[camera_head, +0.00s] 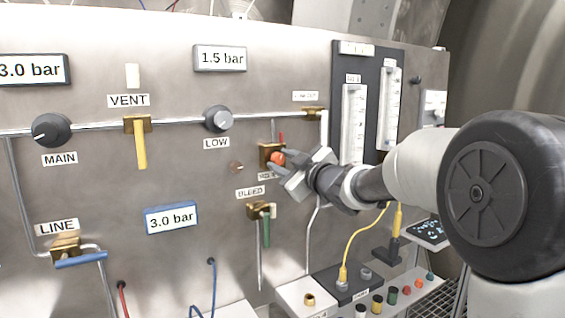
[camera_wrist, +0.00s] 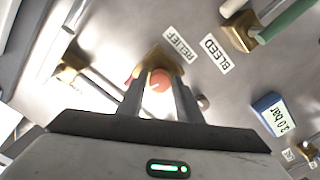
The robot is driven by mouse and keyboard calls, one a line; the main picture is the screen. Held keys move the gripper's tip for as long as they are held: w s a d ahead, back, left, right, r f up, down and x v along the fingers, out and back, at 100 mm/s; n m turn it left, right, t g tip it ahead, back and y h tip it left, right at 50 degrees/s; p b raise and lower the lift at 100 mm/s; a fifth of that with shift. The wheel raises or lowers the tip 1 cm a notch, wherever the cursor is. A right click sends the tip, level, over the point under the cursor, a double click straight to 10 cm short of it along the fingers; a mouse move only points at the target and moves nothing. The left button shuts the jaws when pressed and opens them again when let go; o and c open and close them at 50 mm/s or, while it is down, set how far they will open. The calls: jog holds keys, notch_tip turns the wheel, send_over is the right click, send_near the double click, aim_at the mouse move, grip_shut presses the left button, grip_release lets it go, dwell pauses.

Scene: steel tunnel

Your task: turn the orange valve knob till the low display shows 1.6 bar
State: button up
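The orange valve knob (camera_head: 278,158) sits on a brass fitting labelled RELIEF, on the steel panel. In the wrist view the knob (camera_wrist: 160,80) lies between my two fingers. My gripper (camera_head: 281,166) reaches it from the right, and its fingertips (camera_wrist: 160,84) flank the knob closely and appear shut on it. A pale mark shows on the knob's face. The low display (camera_head: 220,58), above the grey LOW knob (camera_head: 217,118), reads 1.5 bar.
The green-handled BLEED valve (camera_head: 265,225) hangs just below the knob. The yellow VENT lever (camera_head: 140,145) and MAIN knob (camera_head: 51,130) are to the left. Flow tubes (camera_head: 353,125) stand behind my arm. A blue-framed display (camera_head: 171,218) reads 3.0 bar. Cables and connectors lie below.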

jog(key=shift+o, duration=1.2)
jog(key=p+v, duration=0.1)
jog(key=v, duration=1.6)
jog(key=shift+d, duration=0.2)
jog(key=shift+s, duration=0.15)
